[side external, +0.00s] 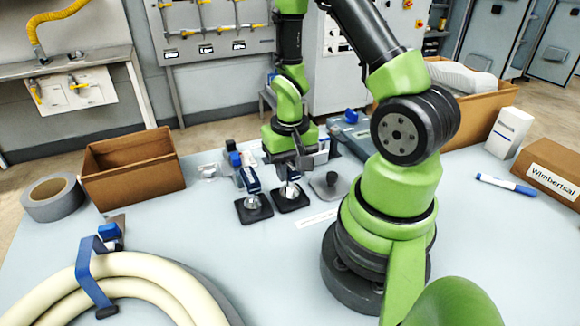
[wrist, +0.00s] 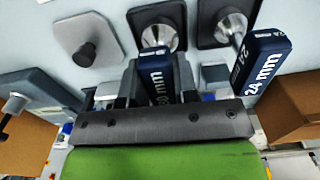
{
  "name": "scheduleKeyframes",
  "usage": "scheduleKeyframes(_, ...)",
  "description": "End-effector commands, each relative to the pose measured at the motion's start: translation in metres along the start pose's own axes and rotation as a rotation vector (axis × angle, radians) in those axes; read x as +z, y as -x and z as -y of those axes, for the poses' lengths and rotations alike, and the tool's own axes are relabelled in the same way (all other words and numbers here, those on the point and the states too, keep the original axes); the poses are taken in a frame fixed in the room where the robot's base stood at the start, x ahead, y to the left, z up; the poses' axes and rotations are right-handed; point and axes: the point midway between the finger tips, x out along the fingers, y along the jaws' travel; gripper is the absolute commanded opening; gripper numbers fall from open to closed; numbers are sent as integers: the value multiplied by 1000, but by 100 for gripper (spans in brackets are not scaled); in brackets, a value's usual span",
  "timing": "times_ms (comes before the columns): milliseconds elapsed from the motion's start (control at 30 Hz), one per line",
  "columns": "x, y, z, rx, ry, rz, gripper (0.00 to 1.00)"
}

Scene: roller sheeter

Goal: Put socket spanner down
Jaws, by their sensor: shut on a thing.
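My gripper (side external: 291,160) points down over the middle of the table and is shut on a socket spanner (wrist: 158,70). The spanner has a dark blue handle with a size in mm, its first digit partly hidden, and a silver socket end. Its lower end (side external: 289,190) is over a black square pad (side external: 301,203) and seems to meet it; I cannot tell if it bears its weight. A second blue socket spanner (side external: 250,181), marked 24 mm in the wrist view (wrist: 262,68), leans on the neighbouring black pad (side external: 248,216). The fingers hide part of the held handle.
A grey plate with a black knob (side external: 330,187) sits close to the right. A cardboard box (side external: 133,170), a tape roll (side external: 52,198) and a coiled cream hose (side external: 130,268) lie left. A white box (side external: 508,133) and marker (side external: 507,185) lie right.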

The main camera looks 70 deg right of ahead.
Motion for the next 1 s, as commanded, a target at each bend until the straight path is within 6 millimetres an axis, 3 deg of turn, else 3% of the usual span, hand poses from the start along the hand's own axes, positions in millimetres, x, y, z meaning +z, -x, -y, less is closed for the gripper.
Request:
scheduleKeyframes(200, 0, -3, 0, 0, 1, 2, 0)
scheduleKeyframes(233, 0, -3, 0, 0, 1, 1, 34)
scheduleKeyframes(300, 0, -3, 0, 0, 1, 1, 50)
scheduleKeyframes(333, 0, -3, 0, 0, 1, 1, 53)
scheduleKeyframes(733, -1, 6, 0, -1, 1, -3, 53)
scheduleKeyframes(1000, -2, 49, 1, -2, 1, -9, 53)
